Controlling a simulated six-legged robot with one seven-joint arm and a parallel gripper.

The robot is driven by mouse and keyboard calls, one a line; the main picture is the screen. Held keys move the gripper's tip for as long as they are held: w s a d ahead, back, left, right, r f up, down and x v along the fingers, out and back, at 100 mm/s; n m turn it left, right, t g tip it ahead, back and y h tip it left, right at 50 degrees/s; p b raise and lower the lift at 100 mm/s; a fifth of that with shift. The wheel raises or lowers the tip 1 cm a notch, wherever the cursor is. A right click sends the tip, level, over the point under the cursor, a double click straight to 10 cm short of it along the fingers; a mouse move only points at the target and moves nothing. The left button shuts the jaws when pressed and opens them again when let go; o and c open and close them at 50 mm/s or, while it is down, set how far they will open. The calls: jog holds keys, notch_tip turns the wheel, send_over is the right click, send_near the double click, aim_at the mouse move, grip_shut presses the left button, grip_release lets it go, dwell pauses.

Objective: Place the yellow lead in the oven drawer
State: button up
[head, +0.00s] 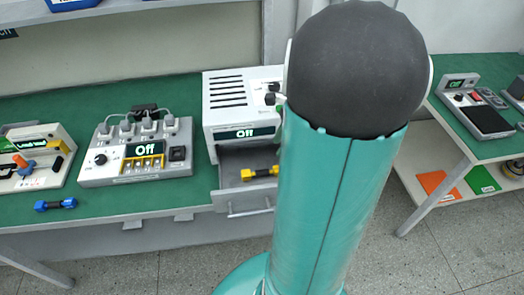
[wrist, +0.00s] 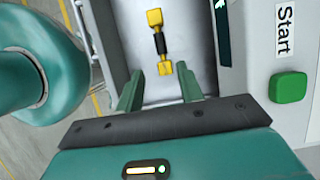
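The yellow lead (head: 261,173), with yellow ends and a dark middle, lies in the open oven drawer (head: 232,160) of the white oven (head: 232,92). In the wrist view the yellow lead (wrist: 160,41) lies lengthwise on the grey drawer floor (wrist: 190,50). My gripper (wrist: 158,70) is open, with its two green fingers apart. The near end of the lead shows between the fingertips, and neither finger appears to touch it. In the head view my gripper is hidden behind my own arm.
A blue lead (head: 55,204) lies on the green bench near its front edge. A grey power unit (head: 137,152) with several plugs stands left of the oven. In the wrist view a green Start button (wrist: 288,87) is on the oven front. Another table (head: 480,140) stands at right.

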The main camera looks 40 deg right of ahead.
jog(key=a+r+n+t+h, duration=0.1)
jog(key=a+r+n, duration=0.3)
jog(key=a+n, duration=0.4)
jog(key=s+a+r+n+t+h, duration=0.1)
jog(key=a+r+n, duration=0.4)
jog(key=a+n, duration=0.3)
jog(key=s+a+r+n+t+h, duration=0.1)
jog(key=a+r+n, duration=0.3)
jog(key=a+n, duration=0.4)
jog(key=shift+a+r+n+h, duration=0.25)
jog(key=shift+a+n+h, duration=0.15)
jog(key=shift+a, duration=0.9)
jog(key=shift+s, duration=0.1)
